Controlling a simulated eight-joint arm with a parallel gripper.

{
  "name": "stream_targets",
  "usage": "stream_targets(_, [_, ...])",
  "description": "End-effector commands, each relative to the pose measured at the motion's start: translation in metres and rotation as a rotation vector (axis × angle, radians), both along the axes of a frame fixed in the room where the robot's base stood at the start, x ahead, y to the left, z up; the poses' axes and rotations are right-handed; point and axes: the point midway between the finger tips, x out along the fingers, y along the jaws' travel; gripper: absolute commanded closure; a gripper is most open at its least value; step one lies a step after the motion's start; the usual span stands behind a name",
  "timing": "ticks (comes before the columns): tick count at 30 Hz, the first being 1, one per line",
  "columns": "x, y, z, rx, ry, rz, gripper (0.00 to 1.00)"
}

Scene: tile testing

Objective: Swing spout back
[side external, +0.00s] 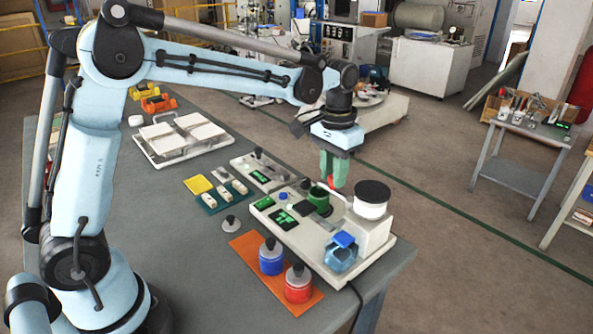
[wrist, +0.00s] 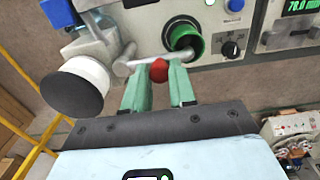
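The spout (wrist: 135,65) is a thin pale metal tube running from beside the black-capped white tank (side external: 371,200) to the green cup (side external: 319,196). In the wrist view its free end reaches the near rim of the green cup (wrist: 184,36). A red knob (wrist: 159,70) sits on the spout; it also shows in the side view (side external: 331,182). My gripper (wrist: 160,72) has its green fingertips on both sides of the knob, with the knob filling the gap between them. The fingers partly hide the knob and tube in the side view (side external: 333,180).
A blue clear jug (side external: 341,252) stands at the unit's near end. Blue (side external: 271,257) and red (side external: 298,284) capped jars stand on an orange mat (side external: 247,248). A second panel unit (side external: 262,170) and white trays (side external: 181,137) lie behind. The right table edge is close.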

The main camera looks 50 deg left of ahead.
Motion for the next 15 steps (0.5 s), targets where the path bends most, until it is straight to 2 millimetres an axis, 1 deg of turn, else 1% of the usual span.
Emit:
stream_targets(1, [0.0000, 0.0000, 0.0001, 0.000, 0.000, 0.000, 0.86])
stream_targets(3, [0.0000, 0.0000, 0.0001, 0.000, 0.000, 0.000, 0.96])
stream_targets(11, [0.0004, 0.0000, 0.0002, 0.000, 0.000, 0.000, 0.97])
stream_targets(15, [0.0037, -0.0005, 0.0003, 0.000, 0.000, 0.000, 0.97])
